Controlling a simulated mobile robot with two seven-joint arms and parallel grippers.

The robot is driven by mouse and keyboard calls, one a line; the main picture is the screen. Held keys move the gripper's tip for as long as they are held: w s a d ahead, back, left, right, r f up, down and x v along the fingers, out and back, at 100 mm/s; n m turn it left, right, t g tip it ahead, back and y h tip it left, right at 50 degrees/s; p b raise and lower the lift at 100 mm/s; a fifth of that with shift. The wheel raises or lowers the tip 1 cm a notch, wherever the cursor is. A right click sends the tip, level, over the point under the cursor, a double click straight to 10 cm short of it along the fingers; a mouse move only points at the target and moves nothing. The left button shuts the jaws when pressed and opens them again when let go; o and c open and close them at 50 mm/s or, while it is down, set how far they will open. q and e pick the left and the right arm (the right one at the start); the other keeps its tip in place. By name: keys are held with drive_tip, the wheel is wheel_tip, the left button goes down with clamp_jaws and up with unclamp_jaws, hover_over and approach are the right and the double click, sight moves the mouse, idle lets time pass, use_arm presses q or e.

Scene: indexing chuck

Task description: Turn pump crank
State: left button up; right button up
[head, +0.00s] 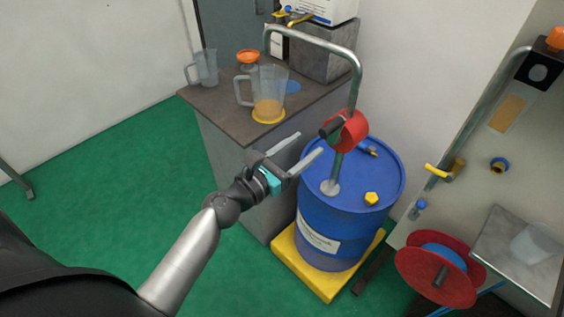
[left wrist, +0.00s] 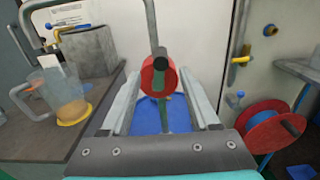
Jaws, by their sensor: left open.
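The rotary pump has a round red body (head: 353,130) on a grey pipe that stands on the blue drum (head: 350,222). Its crank has a dark grip (head: 331,127) that sticks out toward my left gripper (head: 310,144). My left gripper is open and empty, just short of the crank grip and slightly below it. In the left wrist view, the red pump body (left wrist: 158,84) and the dark grip (left wrist: 160,54) show between the two fingers, near their far ends. I see no contact. The crank arm itself is hard to make out. My right gripper is not in view.
A clear jug (head: 268,103) with amber liquid stands on a yellow disc on the grey bench (head: 215,107), beneath the pump's curved spout pipe (head: 315,45). The drum stands on a yellow pallet (head: 310,277). A red hose reel (head: 437,278) is at right.

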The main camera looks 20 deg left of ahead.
sight(323, 134)
use_arm(q)
drive_tip(key=b+v, duration=0.1)
drive_tip(key=v, duration=0.5)
idle(1.3)
drive_tip(key=w+d+m, duration=0.1)
drive_tip(key=w+m, duration=0.1)
drive_tip(key=w, duration=0.2)
drive_tip(key=w+d+m+b, duration=0.1)
drive_tip(key=w+d+m, duration=0.1)
drive_tip(key=w, duration=0.2)
drive_tip(key=w+d+m+b, duration=0.1)
drive_tip(key=w+m, duration=0.2)
drive_tip(key=w, duration=0.1)
drive_tip(key=shift+w+d, duration=0.3)
drive_tip(key=shift+d, duration=0.1)
drive_tip(key=shift+w+d+f, duration=0.1)
drive_tip(key=shift+w+d, duration=0.15)
drive_tip(key=shift+w, duration=0.4)
clamp_jaws()
idle(0.9)
